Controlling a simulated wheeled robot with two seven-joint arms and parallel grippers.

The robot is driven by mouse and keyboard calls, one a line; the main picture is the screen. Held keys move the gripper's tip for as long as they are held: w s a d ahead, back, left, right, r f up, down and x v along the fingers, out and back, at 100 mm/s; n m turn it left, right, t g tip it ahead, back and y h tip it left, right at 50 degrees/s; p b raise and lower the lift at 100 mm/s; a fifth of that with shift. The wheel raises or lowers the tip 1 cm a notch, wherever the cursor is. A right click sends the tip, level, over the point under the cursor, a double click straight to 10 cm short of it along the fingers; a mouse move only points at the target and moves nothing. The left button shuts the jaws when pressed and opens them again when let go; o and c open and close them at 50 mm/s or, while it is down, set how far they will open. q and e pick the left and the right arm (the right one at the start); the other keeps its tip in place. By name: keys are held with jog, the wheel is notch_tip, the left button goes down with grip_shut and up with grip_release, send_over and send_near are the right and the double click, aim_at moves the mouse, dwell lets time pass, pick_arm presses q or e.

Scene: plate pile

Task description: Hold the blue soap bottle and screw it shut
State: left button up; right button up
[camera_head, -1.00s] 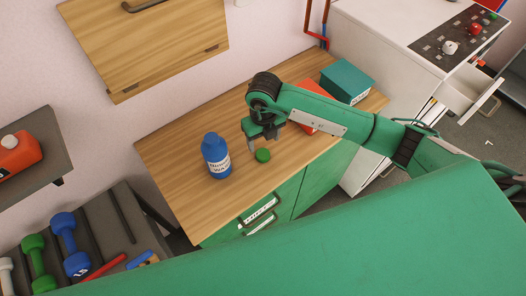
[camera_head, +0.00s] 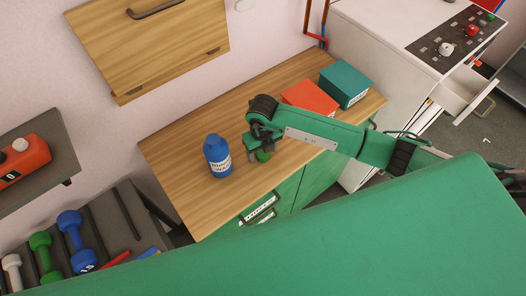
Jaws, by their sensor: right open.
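The blue soap bottle (camera_head: 217,152) stands upright on the wooden counter (camera_head: 180,180), with a white label on its front. My left gripper is out of view.
A red box (camera_head: 310,97) and a teal box (camera_head: 346,84) stand at the counter's right end. A wooden wall cabinet (camera_head: 150,45) hangs above. Dumbbells (camera_head: 75,240) lie on a rack at lower left. Counter left of the bottle is clear.

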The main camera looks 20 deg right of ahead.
aim_at(262, 152)
jog(key=shift+c, duration=0.4)
jog(key=c, duration=0.9)
jog(key=shift+r, duration=0.2)
jog(key=shift+r+b, duration=2.45)
jog(key=shift+r, duration=7.4)
